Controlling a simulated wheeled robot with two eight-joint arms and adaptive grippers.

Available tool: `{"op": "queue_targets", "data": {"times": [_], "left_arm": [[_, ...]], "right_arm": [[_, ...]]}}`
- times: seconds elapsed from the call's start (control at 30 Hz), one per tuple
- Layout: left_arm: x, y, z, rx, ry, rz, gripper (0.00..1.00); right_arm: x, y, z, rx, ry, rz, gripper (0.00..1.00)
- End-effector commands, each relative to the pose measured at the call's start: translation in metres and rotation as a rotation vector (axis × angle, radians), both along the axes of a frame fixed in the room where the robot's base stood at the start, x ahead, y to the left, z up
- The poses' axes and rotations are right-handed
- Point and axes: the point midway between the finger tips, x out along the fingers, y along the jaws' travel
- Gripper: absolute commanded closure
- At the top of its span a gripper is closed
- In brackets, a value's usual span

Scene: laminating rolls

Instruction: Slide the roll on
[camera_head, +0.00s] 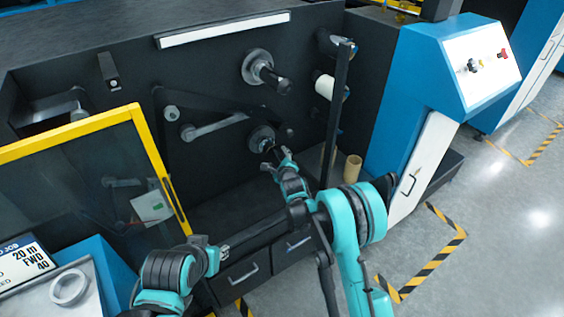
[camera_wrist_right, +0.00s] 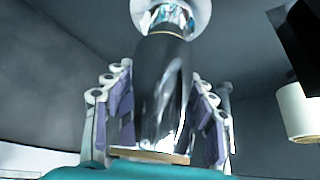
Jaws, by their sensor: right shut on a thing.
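The roll (camera_wrist_right: 160,95) is a dark glossy cylinder with a tan rim at its near end. My right gripper (camera_wrist_right: 160,110) has its fingers on both sides of it in the wrist view. Beyond the roll's far end are a shiny metal spindle end (camera_wrist_right: 172,17) and a pale round flange, in line with it. I cannot tell how far the roll is over the spindle. In the head view my right gripper (camera_head: 271,153) is at the lower round hub (camera_head: 262,136) on the dark machine face; the roll is hardly visible there. My left arm shows lower left; its fingers are not clear.
An upper spindle (camera_head: 268,75) sticks out above. A white roll (camera_head: 325,86) is at right, behind an upright dark bar (camera_head: 337,115). A tan tube (camera_head: 352,168) stands low right. A yellow-framed guard door (camera_head: 70,134) is at left. A pale ring (camera_head: 69,287) lies lower left.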

Motion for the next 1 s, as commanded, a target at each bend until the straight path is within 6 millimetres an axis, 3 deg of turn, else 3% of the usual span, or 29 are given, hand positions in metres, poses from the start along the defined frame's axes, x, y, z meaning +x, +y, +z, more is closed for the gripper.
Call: {"op": "queue_targets", "data": {"times": [0.6, 1.0], "left_arm": [[0.000, 0.000, 0.000, 0.000, 0.000, 0.000, 0.70], [0.000, 0.000, 0.000, 0.000, 0.000, 0.000, 0.70]], "right_arm": [[0.029, 0.021, 0.000, 0.000, 0.000, 0.000, 0.76], [0.033, 0.024, 0.000, 0.000, 0.000, 0.000, 0.76]]}}
